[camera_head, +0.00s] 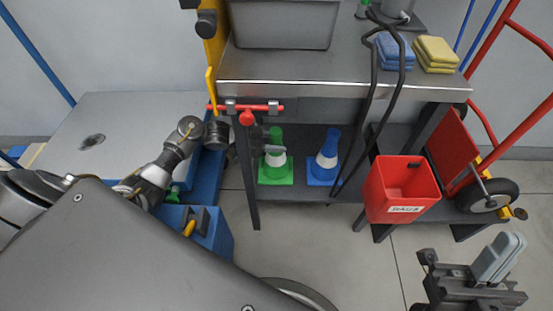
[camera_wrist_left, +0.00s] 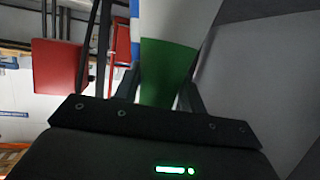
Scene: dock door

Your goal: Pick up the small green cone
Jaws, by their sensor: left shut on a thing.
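The small green cone (camera_head: 276,168) has a white band and a square green base. It stands on the lower shelf under the metal bench, left of a blue cone (camera_head: 326,160) with a white band. My left gripper (camera_head: 272,149) reaches in from the left and is shut on the green cone around its upper part. In the left wrist view the green cone (camera_wrist_left: 168,65) fills the space between the two fingers, with its white band beyond. The blue cone shows partly behind it. My right gripper (camera_head: 470,275) is at the lower right, away from the cones; its finger gap is unclear.
The bench top (camera_head: 290,66) and its front leg (camera_head: 247,180) are close to my left arm. A red clamp-like bar (camera_head: 246,110) is at the bench's left edge. A red hand truck (camera_head: 460,150) stands farther right.

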